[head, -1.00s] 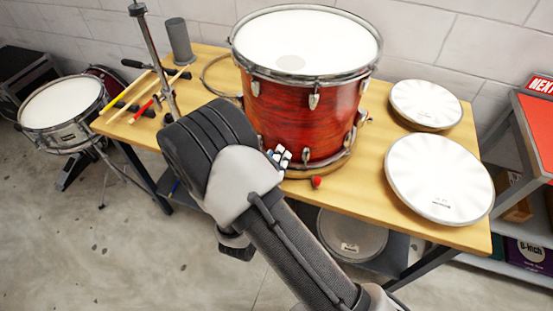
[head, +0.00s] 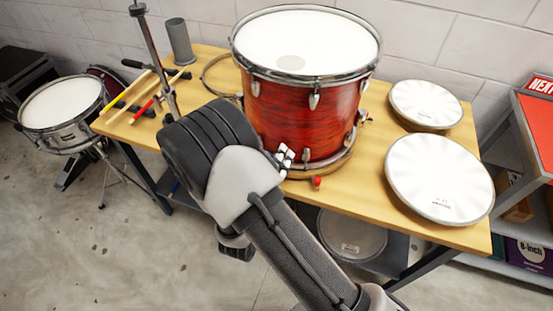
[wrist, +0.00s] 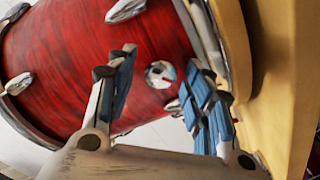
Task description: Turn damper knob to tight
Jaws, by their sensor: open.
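The red wood drum (head: 300,118) stands upright on the bench. In the wrist view, its red shell (wrist: 60,60) fills the left and middle. A small round chrome damper knob (wrist: 160,74) with a red mark sits on the shell; the mark lies toward its lower right edge. My gripper (wrist: 163,62) is open, with one blue-padded finger on each side of the knob. Clear gaps show between pads and knob. In the head view, my gripper's fingertips (head: 285,157) are at the drum's lower front, and the knob cannot be made out there.
A small red object (head: 316,182) lies on the bench (head: 370,200) just right of the fingers. Two white round pads (head: 440,178) lie to the right. Drumsticks (head: 130,95) and a chrome stand (head: 155,55) are at the left. Chrome lugs (wrist: 125,10) stick out near the fingers.

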